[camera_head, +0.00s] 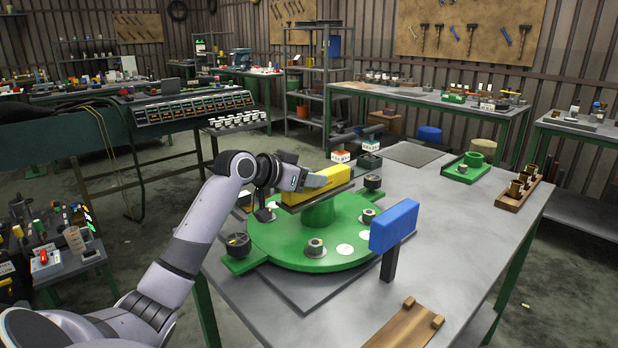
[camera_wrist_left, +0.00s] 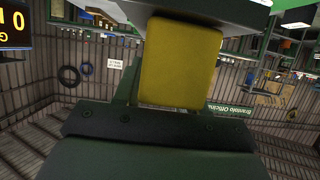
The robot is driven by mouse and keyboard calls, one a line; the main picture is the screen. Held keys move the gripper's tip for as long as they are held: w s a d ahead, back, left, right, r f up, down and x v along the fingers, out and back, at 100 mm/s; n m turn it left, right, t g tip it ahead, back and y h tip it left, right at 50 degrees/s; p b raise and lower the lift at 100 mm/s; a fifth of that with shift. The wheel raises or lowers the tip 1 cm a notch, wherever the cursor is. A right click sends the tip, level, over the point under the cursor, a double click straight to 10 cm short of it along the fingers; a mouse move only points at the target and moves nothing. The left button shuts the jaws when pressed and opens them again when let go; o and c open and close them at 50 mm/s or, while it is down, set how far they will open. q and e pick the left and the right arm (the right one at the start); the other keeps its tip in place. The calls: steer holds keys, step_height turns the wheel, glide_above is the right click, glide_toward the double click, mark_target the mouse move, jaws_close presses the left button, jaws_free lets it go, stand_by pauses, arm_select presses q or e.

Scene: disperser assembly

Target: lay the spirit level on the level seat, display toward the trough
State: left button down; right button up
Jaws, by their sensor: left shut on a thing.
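The yellow spirit level (camera_head: 325,183) is a long block over the middle of the round green fixture (camera_head: 290,245). My left gripper (camera_head: 316,181) is shut on it from the left. A dark flat plate on a green post (camera_head: 319,213), apparently the level seat, lies directly beneath the level. I cannot tell whether they touch. In the left wrist view, the yellow level (camera_wrist_left: 182,62) shows end-on in the middle. Its display cannot be made out in the head view. My right gripper is not in view.
A blue block (camera_head: 393,226) on a black post stands at the fixture's front right. A wooden tray (camera_head: 405,328) lies at the front edge. A green holder (camera_head: 468,170) and a wooden rack (camera_head: 518,192) stand at right. The table's right middle is clear.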

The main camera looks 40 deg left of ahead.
arm_select(q)
steer(key=shift+r, duration=0.1)
steer(key=c, duration=0.6)
jaws_free()
steer(key=shift+c, duration=0.2)
steer(key=d+b+v, duration=0.1)
steer(key=v, duration=1.1)
steer(key=shift+a, duration=0.45)
